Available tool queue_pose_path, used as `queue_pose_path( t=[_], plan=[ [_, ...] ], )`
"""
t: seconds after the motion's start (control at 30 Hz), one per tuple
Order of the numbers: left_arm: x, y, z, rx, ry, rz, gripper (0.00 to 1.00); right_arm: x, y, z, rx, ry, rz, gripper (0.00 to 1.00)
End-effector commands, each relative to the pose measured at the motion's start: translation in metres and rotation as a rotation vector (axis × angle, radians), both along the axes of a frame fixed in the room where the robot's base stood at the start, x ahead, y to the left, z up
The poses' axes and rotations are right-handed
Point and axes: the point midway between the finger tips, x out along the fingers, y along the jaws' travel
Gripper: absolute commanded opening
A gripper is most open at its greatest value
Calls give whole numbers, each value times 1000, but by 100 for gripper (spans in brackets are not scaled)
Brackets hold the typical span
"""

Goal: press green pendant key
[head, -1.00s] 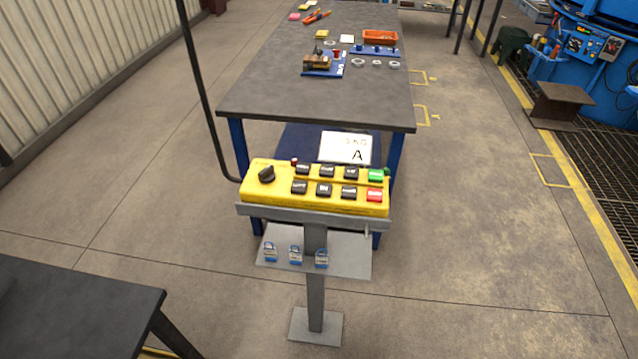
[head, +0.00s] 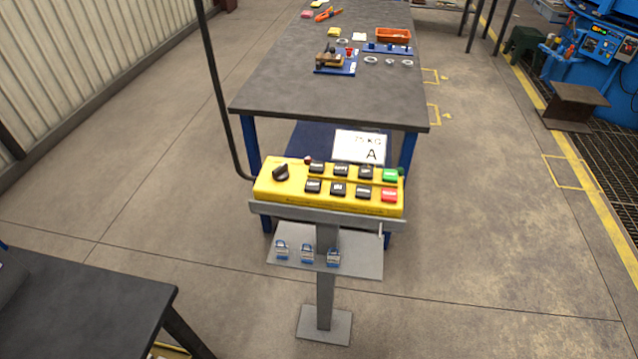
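The yellow pendant (head: 327,203) lies on a grey stand in the middle of the head view. Its green key (head: 390,175) is at the right end of the upper row, just above the red key (head: 389,195). Several black keys and a black rotary knob (head: 281,172) fill the rest of its face. Nothing covers the green key. Neither of my grippers is in view.
The grey stand (head: 325,290) has a shelf with 3 blue padlocks (head: 307,253). A dark table (head: 80,305) is at lower left.

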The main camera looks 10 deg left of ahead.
Motion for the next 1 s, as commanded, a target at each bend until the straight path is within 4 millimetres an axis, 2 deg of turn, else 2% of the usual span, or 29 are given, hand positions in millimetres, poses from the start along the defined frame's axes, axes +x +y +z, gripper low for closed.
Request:
queue_pose_path(
  t=[0.37,1.0],
  plan=[
    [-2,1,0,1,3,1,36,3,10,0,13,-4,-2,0],
    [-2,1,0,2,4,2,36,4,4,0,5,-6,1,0]
  ],
)
